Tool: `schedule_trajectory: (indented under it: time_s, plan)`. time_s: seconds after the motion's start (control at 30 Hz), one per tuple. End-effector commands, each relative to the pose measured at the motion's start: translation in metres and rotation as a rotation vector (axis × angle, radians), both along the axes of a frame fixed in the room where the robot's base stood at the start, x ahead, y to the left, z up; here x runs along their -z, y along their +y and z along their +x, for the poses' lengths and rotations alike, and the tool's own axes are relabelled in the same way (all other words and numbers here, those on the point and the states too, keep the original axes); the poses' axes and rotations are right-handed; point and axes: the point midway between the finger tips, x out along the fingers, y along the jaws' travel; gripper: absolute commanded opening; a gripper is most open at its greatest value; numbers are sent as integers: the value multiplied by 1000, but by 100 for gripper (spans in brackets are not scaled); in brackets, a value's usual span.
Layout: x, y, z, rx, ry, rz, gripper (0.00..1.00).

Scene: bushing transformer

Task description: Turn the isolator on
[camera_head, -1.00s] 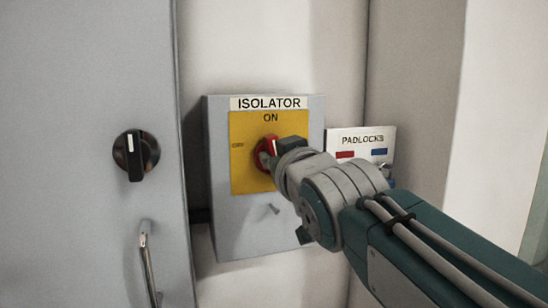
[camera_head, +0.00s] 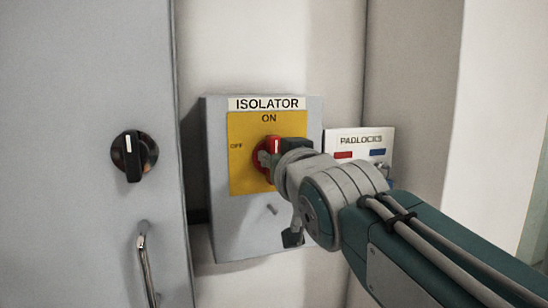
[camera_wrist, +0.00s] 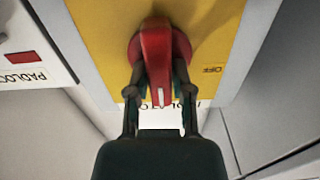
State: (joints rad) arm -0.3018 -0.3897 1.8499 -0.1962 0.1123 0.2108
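The isolator (camera_head: 262,232) is a grey box on the wall with a yellow plate (camera_head: 240,175) marked ON at the top and OFF at the left. Its red rotary handle (camera_head: 268,150) is partly covered by my gripper in the head view. In the wrist view, which is upside down, the red handle (camera_wrist: 157,55) points toward the ISOLATOR label, the ON side. My gripper (camera_wrist: 160,78) has one finger on each side of the handle, close against it. The ON mark is hidden in the wrist view.
A grey cabinet with a black knob (camera_head: 134,156) and a metal door handle (camera_head: 146,265) stands at the left. A white PADLOCKS board (camera_head: 345,137) hangs right of the isolator, partly behind my arm. A wall closes off the right.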

Motion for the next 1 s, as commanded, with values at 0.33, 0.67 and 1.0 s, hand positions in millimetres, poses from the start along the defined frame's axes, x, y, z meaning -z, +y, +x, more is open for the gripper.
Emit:
schedule_trajectory:
  time_s: [0.33,0.67,1.0]
  plan:
    - [2,0,1,0,5,-1,63]
    - [0,-6,-22,0,0,-1,63]
    - [1,-22,-83,-1,1,-1,63]
